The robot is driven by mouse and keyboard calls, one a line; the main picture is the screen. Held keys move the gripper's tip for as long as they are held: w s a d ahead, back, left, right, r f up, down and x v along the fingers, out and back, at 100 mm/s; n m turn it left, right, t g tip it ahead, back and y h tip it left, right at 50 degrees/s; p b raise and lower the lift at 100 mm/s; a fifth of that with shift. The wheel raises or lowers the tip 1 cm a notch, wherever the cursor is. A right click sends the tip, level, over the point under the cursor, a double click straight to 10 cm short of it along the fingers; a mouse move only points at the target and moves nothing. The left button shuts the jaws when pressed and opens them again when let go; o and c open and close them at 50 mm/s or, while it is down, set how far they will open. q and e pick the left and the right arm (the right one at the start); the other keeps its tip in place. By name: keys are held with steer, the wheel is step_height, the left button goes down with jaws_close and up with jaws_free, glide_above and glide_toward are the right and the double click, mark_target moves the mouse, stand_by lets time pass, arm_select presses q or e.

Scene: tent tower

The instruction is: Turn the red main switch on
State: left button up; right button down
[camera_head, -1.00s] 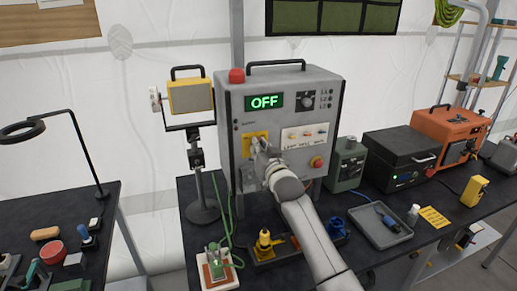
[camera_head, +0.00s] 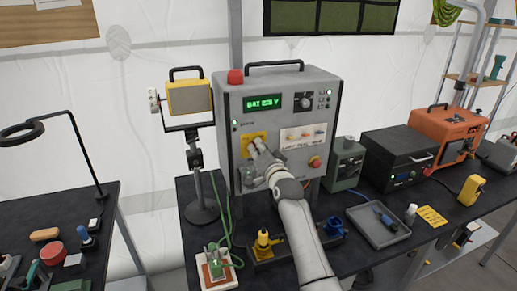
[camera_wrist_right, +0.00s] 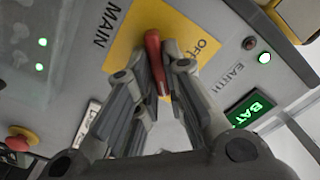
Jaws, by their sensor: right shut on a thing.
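The grey power cabinet (camera_head: 232,183) stands on the dark bench, with a yellow switch plate (camera_head: 246,138) on its front. In the right wrist view, the red main switch (camera_wrist_right: 154,52) is a narrow handle on the yellow plate (camera_wrist_right: 125,50), which is marked MAIN and OFF. My right gripper (camera_head: 256,149) is at the plate, and in the wrist view its fingers (camera_wrist_right: 157,60) are shut on the red handle from both sides. The display (camera_head: 263,102) glows green with a text beginning BAT. My left gripper is not in view.
A red knob (camera_head: 315,162) on yellow and a row of small switches (camera_head: 303,136) sit right of the arm. A yellow work lamp (camera_head: 189,97) stands left. A green box (camera_head: 346,165) and grey tray (camera_head: 379,226) are to the right.

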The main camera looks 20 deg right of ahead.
steer(key=shift+r, duration=0.2)
steer(key=c, duration=1.5)
jaws_free()
steer(key=shift+f, duration=0.15)
steer(key=shift+f, duration=0.1)
steer(key=s, duration=1.2)
steer(key=shift+d, duration=0.2)
